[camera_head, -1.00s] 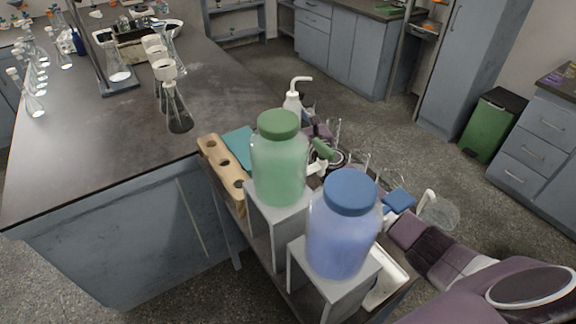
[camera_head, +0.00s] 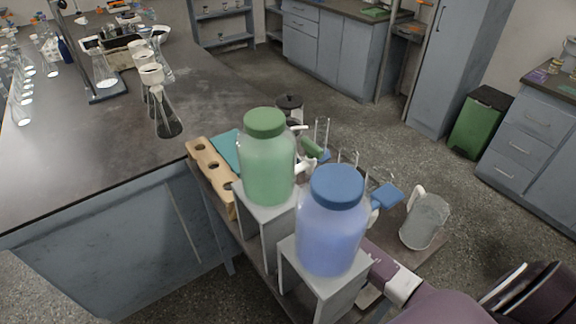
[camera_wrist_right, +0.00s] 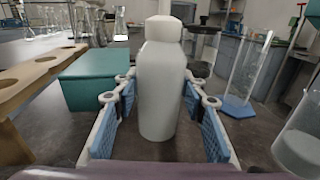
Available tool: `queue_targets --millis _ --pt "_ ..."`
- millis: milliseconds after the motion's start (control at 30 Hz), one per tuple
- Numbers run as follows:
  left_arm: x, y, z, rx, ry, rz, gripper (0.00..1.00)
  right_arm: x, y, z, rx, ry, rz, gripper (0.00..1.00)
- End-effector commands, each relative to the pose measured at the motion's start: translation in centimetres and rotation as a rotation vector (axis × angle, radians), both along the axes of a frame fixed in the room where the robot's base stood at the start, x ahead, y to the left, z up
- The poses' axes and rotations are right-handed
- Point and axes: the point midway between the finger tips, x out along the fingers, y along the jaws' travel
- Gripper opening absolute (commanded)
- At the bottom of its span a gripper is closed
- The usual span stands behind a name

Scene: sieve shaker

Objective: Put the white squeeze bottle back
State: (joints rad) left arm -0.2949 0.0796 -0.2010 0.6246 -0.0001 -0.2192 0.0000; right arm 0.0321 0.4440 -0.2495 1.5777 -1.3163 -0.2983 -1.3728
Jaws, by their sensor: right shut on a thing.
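In the right wrist view the white squeeze bottle (camera_wrist_right: 162,105) stands upright between the blue-padded fingers of my right gripper (camera_wrist_right: 158,84), which is shut on it. Its base is low over the dark cart top; I cannot tell whether it touches. My left gripper is in neither view.
A blue-lidded jar (camera_head: 332,225) stands on a grey riser near the front. A wooden rack (camera_head: 211,170) and a teal box (camera_wrist_right: 95,78) are left of the bottle. A glass cylinder with a blue base (camera_wrist_right: 238,106) and a clear beaker (camera_head: 424,220) are on the right.

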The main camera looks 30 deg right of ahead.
Motion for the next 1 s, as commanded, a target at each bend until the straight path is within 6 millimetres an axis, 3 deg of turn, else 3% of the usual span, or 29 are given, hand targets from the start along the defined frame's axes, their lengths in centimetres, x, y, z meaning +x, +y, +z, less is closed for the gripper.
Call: queue_targets --millis 267,300,467,767,1000 --pt "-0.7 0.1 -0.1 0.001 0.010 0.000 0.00 0.0 0.0 0.1 -0.001 -0.004 -0.001 0.33" --pt "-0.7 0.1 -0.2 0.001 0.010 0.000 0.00 0.0 0.0 -0.1 -0.001 -0.002 0.000 0.40" --pt "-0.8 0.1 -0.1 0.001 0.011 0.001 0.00 0.0 0.0 0.0 -0.001 -0.002 0.000 0.56" --pt "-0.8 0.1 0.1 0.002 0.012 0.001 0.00 0.0 0.0 0.2 -0.001 -0.002 0.000 0.56" --pt "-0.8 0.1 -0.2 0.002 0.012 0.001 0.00 -2.9 0.2 -0.1 0.000 0.001 0.001 0.56"
